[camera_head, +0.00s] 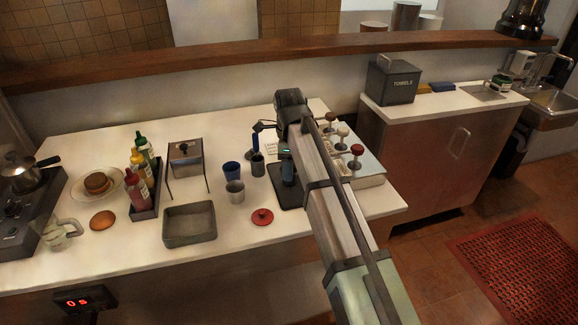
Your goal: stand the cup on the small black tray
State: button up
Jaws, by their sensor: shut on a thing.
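My arm reaches in from the lower right, and its wrist is bent down over the counter. My gripper (256,152) shows only in part, as narrow blue and black pieces left of the wrist. It appears shut on a dark grey cup (258,166), which looks upright. Whether the cup touches the counter is hard to tell. The small black tray (289,200) lies on the counter to the right of this cup, partly behind my arm. A dark, teal-edged upright piece shows over the tray; I cannot tell what it is.
A blue cup (231,169) and a light grey cup (235,192) stand just left of the held cup. A red lid (262,217) lies in front. A grey pan (189,224) and bottle caddy (146,208) are left. A knobbed unit (364,178) stands right.

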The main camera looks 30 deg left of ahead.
jog(key=shift+f, duration=0.15)
jog(key=o, duration=1.3)
notch_tip(320, 180, up, 12)
jog(key=shift+r, duration=0.2)
